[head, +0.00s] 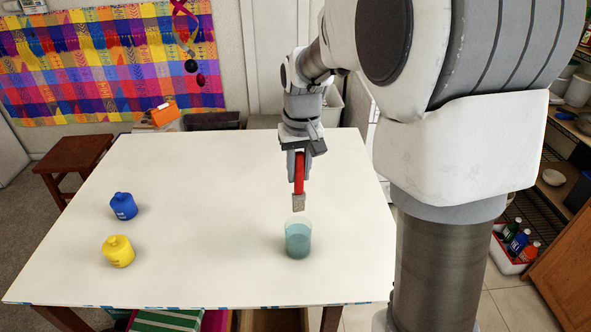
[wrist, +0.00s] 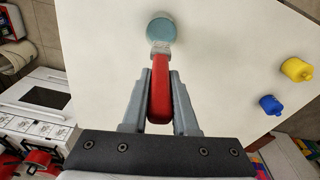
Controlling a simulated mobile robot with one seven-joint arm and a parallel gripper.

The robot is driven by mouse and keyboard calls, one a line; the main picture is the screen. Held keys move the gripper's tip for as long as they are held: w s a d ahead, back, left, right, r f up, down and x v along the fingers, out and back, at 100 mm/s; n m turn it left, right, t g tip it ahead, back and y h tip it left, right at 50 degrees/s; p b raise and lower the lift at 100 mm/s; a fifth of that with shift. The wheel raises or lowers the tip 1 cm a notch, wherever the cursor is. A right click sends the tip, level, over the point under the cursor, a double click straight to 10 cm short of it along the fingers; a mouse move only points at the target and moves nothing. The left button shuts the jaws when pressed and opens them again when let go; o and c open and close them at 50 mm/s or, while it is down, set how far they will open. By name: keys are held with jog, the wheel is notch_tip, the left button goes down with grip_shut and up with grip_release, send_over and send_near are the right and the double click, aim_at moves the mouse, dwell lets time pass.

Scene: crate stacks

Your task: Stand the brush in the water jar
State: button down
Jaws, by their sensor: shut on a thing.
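The brush (head: 298,178) has a red handle and a greyish head that points down in the head view. My gripper (head: 298,156) is shut on its red handle and holds it over the table. The brush also shows between the fingers in the wrist view (wrist: 160,88). The water jar (head: 298,240) is a clear cup with bluish water, standing upright on the table. In the head view the brush head is just above the jar's rim. In the wrist view the jar (wrist: 161,29) lies just beyond the brush tip. I cannot tell whether the tip is directly over the opening.
A blue paint bottle (head: 123,206) and a yellow paint bottle (head: 118,251) stand at the left of the white table (head: 210,180). The table around the jar is clear. A wooden stool (head: 73,160) stands beyond the table's left edge.

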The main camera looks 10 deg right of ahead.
aim_at(298, 184)
jog(key=shift+f+b, duration=3.95)
jog(key=shift+f, duration=1.5)
jog(key=shift+f+b, duration=0.75)
jog(key=shift+f, duration=0.25)
jog(key=c, duration=0.6)
grip_release()
jog(key=shift+r, duration=0.15)
jog(key=shift+r+p, duration=3.3)
jog(key=shift+r, duration=1.1)
